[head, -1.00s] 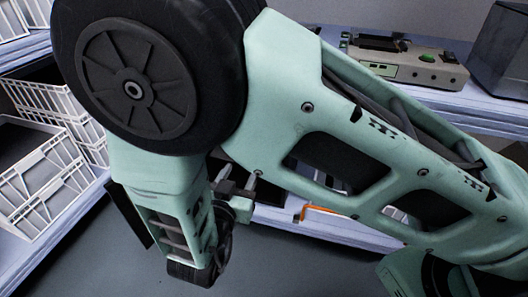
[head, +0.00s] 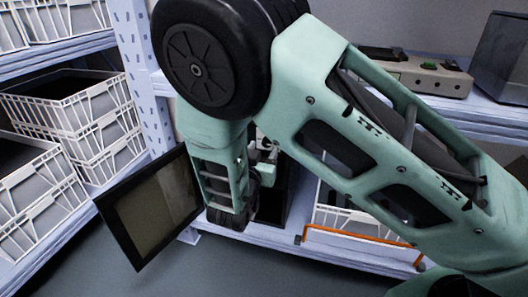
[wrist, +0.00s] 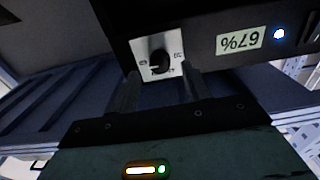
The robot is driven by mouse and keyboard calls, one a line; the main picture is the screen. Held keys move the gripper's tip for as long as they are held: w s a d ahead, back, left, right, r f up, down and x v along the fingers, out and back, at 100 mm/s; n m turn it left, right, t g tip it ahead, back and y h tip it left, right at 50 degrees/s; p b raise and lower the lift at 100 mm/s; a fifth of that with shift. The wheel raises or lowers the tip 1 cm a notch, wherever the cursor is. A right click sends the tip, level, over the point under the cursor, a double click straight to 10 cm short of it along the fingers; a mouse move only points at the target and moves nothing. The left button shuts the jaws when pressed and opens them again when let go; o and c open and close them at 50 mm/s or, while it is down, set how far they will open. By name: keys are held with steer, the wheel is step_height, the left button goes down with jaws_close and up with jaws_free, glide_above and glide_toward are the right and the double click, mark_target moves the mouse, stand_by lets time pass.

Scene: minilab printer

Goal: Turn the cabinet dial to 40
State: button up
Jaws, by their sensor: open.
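The cabinet dial (wrist: 159,63) is a black knob on a pale metal plate with small markings, upside down in the wrist view. I cannot read its setting from the markings. Beside it on the dark panel, a pale display (wrist: 240,41) reads 67%, also upside down. My gripper (wrist: 160,84) is open and empty, its two fingers pointing toward the dial with the knob between them in the picture. I cannot tell whether they touch it. In the head view my arm mostly hides the dark cabinet (head: 292,190), the dial and the gripper.
The cabinet's framed door (head: 153,208) hangs open left of my wrist. White crates (head: 78,115) fill shelves at the left. A beige device (head: 415,72) and a dark clear box (head: 503,62) stand on the upper right shelf. An orange handle (head: 360,237) is low at the right.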

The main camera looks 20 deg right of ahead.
steer(key=shift+x, duration=0.95)
steer(key=c, duration=1)
